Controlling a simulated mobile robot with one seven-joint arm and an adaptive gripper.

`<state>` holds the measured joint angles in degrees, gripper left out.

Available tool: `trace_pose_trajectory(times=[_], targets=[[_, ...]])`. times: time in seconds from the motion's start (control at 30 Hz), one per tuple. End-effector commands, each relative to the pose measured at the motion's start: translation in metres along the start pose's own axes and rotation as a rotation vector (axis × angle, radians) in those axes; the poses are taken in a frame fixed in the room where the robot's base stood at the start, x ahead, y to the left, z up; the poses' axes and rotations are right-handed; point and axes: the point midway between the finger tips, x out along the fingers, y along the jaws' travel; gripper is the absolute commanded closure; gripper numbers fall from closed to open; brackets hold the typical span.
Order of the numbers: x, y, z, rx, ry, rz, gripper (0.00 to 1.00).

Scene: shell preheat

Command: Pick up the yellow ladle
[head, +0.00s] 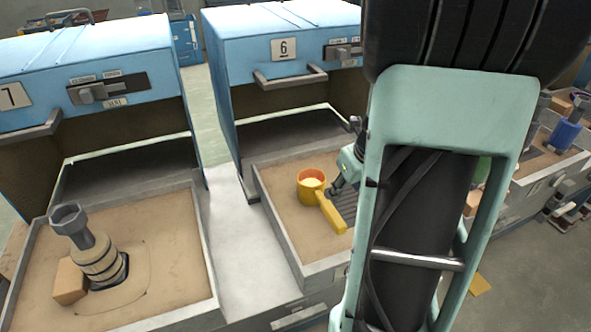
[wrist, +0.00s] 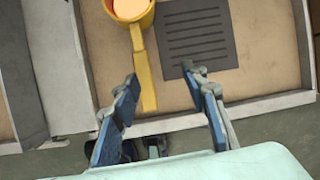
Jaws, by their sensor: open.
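The yellow ladle (head: 327,206) lies in the sand-coloured tray of the blue unit marked 6. Its round cup is orange inside and holds something pale; its handle points to the lower right in the head view. In the wrist view the ladle (wrist: 142,62) has its cup at the top edge, and its handle runs down toward the space between my fingers. In the head view my arm hides part of the gripper.
A dark slotted plate (wrist: 197,38) lies beside the ladle. The tray has a raised grey rim (head: 277,231). The blue hood (head: 285,60) of unit 6 stands open behind it. Left, another tray (head: 185,240) holds a stacked fitting (head: 97,255) and a tan block (head: 70,280).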

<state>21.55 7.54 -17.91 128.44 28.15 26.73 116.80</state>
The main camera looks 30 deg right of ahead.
Motion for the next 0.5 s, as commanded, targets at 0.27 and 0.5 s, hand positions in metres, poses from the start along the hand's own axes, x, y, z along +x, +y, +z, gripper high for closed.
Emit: trace_pose_trajectory(times=[0.27, 0.5], targets=[[0.020, 0.021, 0.005, 0.091, -0.004, 0.064, 0.59], [0.056, 0.024, 0.005, 0.088, -0.004, 0.062, 0.59]])
